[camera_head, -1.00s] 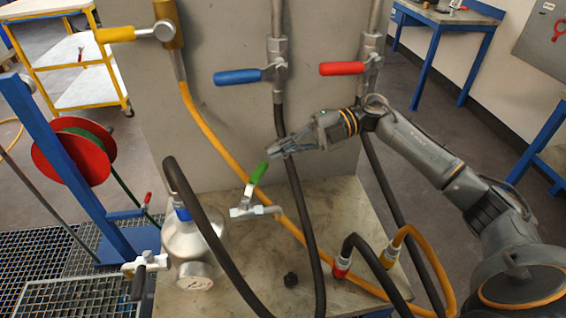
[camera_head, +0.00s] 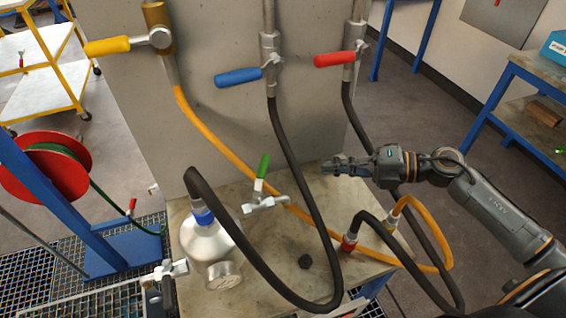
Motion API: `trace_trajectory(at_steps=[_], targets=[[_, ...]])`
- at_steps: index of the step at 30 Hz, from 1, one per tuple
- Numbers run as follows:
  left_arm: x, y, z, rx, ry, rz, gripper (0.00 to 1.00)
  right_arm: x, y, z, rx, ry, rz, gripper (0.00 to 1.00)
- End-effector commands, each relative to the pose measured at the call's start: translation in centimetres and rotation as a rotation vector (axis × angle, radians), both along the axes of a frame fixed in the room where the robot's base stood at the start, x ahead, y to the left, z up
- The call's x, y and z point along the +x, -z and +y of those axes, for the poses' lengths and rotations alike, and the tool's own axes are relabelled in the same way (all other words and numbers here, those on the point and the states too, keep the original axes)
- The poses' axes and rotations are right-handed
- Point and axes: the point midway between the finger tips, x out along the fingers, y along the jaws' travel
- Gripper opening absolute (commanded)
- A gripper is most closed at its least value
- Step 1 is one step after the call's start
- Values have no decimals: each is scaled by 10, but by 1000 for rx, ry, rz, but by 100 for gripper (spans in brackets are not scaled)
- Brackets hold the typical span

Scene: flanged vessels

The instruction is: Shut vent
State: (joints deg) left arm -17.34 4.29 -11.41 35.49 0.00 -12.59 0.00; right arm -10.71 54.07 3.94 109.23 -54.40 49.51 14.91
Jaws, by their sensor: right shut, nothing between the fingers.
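A small valve (camera_head: 266,203) with a green lever (camera_head: 263,166) sits beside a silver vessel (camera_head: 204,240) on the bench. The green lever points up, nearly upright. None of the valves in view carries a label I can read as vent. A second small valve (camera_head: 168,270) sits at the vessel's lower left, its handle partly unclear. My right gripper (camera_head: 330,167) is shut and empty, to the right of the green lever and apart from it, with the middle dark hose between them in the picture. My left gripper is out of view.
Yellow (camera_head: 107,46), blue (camera_head: 239,77) and red (camera_head: 334,59) levers stick out left from pipes on the grey panel. Hoses loop over the bench (camera_head: 262,262). A red hose reel (camera_head: 42,168) stands left.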

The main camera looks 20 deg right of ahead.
Motion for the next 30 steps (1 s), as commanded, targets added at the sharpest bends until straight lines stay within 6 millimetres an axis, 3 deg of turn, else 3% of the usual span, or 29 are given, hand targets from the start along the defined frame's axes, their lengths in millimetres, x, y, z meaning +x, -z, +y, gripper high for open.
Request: trace_trajectory(at_steps=[9, 15, 21, 30], targets=[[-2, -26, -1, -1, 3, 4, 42, 33, 7, 59, 6, -1, -1, 0], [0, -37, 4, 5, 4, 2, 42, 49, 15, 87, 4, -1, 0, 0], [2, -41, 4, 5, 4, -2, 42, 56, 21, 99, 3, -1, 1, 0], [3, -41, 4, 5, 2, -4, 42, 56, 23, 100, 1, -1, 2, 0]])
